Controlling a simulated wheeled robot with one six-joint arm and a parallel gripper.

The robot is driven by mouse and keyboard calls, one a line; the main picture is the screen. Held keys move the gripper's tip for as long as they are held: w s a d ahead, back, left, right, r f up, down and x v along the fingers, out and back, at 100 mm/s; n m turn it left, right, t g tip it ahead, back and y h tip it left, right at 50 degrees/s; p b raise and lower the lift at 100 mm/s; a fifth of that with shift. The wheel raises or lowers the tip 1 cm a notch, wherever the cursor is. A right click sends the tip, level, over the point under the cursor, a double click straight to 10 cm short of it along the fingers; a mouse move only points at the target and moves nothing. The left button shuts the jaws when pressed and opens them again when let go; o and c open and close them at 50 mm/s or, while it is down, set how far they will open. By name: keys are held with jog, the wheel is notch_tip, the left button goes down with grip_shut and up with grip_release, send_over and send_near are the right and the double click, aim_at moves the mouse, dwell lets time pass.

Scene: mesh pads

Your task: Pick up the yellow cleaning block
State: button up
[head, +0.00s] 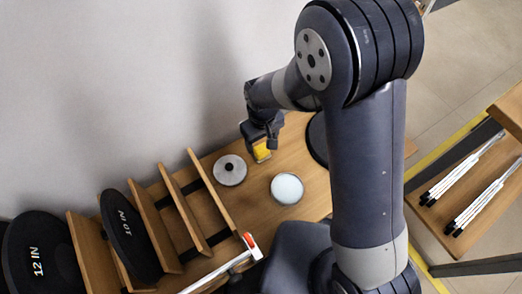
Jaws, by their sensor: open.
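The yellow cleaning block (262,151) is on or just above the wooden table, towards its back edge. My gripper (264,143) points down right at the block, and its dark fingers hide part of it. The jaws are open, with the block showing below and between them. I cannot tell from this view whether the fingers touch the block.
A grey disc with a dark centre (230,170) lies left of the block. A round whitish dish (287,189) lies in front. A wooden rack (180,208) with black discs stands left. A dark round pad (318,140) is partly behind my arm. Table space (250,205) is clear.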

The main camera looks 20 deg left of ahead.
aim_at(262, 148)
jog(key=f+b, duration=0.1)
jog(key=f, duration=0.4)
jog(key=shift+s+b, duration=0.2)
jog(key=shift+b, duration=0.2)
jog(key=shift+r, duration=0.1)
jog(key=c, duration=1.1)
